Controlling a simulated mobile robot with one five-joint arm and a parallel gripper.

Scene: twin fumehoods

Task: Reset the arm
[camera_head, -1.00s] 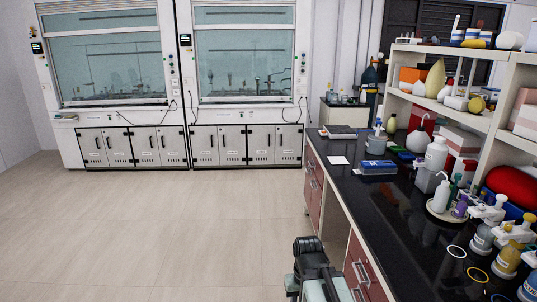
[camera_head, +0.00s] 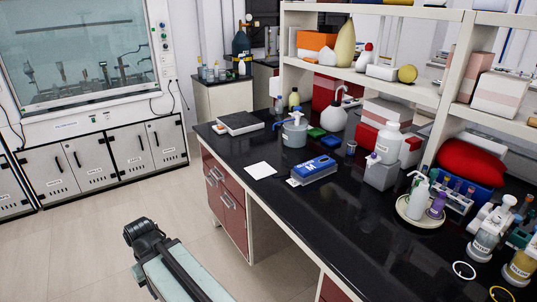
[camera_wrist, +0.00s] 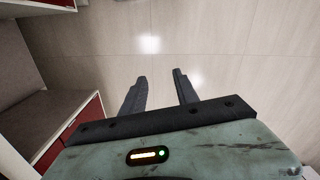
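My gripper (camera_wrist: 160,88) shows in the wrist view with its two dark fingers apart and nothing between them. It points over the bare tiled floor (camera_wrist: 215,40). In the head view my arm (camera_head: 175,265) is at the bottom, left of the black-topped bench (camera_head: 290,225); the fingers are not visible there. Red-fronted cabinet parts (camera_wrist: 85,130) are at the left of the wrist view.
The bench carries a blue device (camera_head: 315,168), a white paper (camera_head: 261,170), a grey balance-like instrument (camera_head: 239,123) and several bottles. Shelves (camera_head: 425,90) stand behind. A fumehood (camera_head: 85,60) is at the back left. The floor (camera_head: 70,255) at left is clear.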

